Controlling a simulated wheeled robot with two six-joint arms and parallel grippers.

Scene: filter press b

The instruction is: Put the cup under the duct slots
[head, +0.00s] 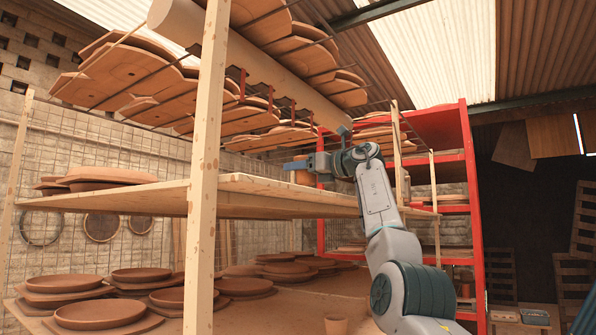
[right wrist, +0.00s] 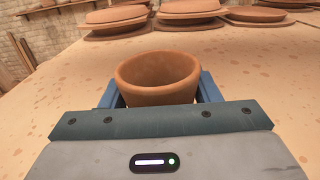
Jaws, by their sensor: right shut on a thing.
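A terracotta cup (head: 305,178) is at the far right part of the upper wooden shelf. My right gripper (head: 299,167) is shut on it, with blue fingers on its two sides. In the right wrist view the cup (right wrist: 158,75) is upright between the fingers, with its open mouth showing. I cannot tell whether its base touches the shelf board. The long pale duct (head: 250,62) runs overhead, above the cup's level. Several red strips (head: 270,97) along its underside may mark the slots. My left gripper is out of view.
The upper shelf (head: 262,186) has bare board around the cup. Stacked clay plates (head: 95,177) stand at its left, and more (right wrist: 178,14) lie beyond the cup. A wooden post (head: 205,190) stands in front. Red shelving (head: 474,200) stands right.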

